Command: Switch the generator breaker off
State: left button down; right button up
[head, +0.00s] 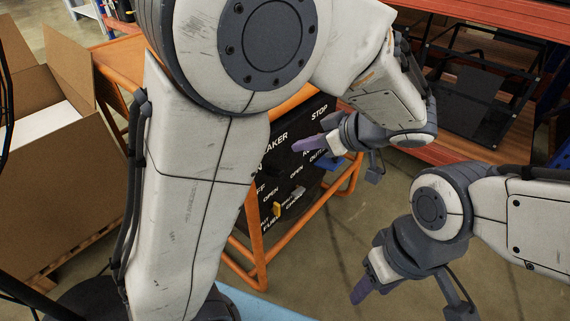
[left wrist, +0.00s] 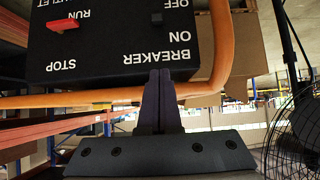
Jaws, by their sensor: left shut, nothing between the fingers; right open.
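The generator's black control panel (head: 305,165) sits inside an orange tube frame, partly hidden in the head view behind my left arm. The left wrist view shows the panel (left wrist: 110,45) upside down, with BREAKER, ON, OFF, RUN and STOP lettering. Contact cannot be told. My right gripper (head: 360,291) is open and empty, low and right of the generator.
A red switch (left wrist: 62,24) is near RUN on the panel. A yellow lever (head: 277,209) is lower down, by the FUEL and CHOKE labels. The orange frame (head: 255,235) surrounds the panel. An open cardboard box (head: 60,185) stands left; shelving (head: 475,90) stands behind, right.

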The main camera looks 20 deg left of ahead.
pick_arm(q)
jog(key=b, duration=0.3)
send_over(282, 176)
jog(key=a, duration=0.2)
jog(key=f, duration=0.6)
jog(key=shift+w+d+f, duration=0.1)
jog(key=shift+w+f, duration=0.25)
jog(key=shift+s+d+f+b, duration=0.1)
jog(key=shift+d+f+b, duration=0.1)
jog(key=shift+d+f, duration=0.25)
jog(key=shift+s+d+f+b, duration=0.1)
jog(key=shift+d+f+b, duration=0.15)
jog(key=shift+f, duration=0.4)
jog(key=shift+s+d+f, duration=0.1)
jog(key=shift+d+f, duration=0.1)
jog(key=shift+f, duration=0.3)
